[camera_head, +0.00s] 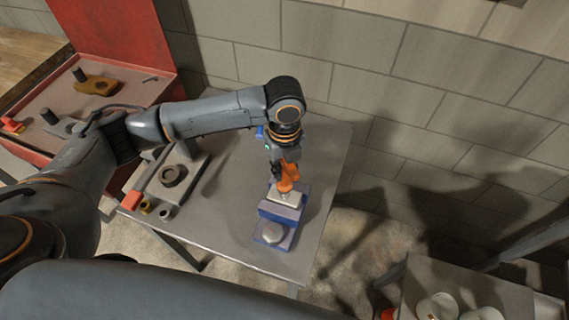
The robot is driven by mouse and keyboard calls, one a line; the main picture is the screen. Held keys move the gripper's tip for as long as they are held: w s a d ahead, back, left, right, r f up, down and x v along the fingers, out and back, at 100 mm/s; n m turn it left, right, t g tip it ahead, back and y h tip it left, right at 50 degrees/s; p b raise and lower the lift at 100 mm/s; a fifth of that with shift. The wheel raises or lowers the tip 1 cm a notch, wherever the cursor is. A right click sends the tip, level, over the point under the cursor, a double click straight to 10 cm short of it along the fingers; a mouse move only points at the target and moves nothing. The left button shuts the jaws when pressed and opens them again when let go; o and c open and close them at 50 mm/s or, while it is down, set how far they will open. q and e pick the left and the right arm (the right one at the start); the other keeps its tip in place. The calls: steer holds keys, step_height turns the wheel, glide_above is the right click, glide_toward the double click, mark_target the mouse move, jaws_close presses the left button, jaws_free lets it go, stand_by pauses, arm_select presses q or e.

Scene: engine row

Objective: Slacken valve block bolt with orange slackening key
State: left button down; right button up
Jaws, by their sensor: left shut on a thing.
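My left arm reaches in from the left over a grey table. My left gripper (280,168) points down and is shut on the orange key (286,178). The key is above the top of the valve block (282,207), a blue block with a pale metal top, near the table's right side. The key's lower end is at or just over the block's top; I cannot tell whether it sits on the bolt. The bolt is hidden by the key and gripper. My right gripper is not in view.
A red-backed bench (62,105) stands at left. A lower table (460,280) with white round items is at bottom right. A brick wall is behind.

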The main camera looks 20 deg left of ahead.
mark_target(285, 179)
arm_select(q)
steer(key=shift+f+b, duration=0.55)
steer(key=shift+f, duration=1.25)
steer(key=shift+f+p, duration=0.25)
steer(key=shift+p, duration=0.05)
steer(key=shift+s, duration=0.1)
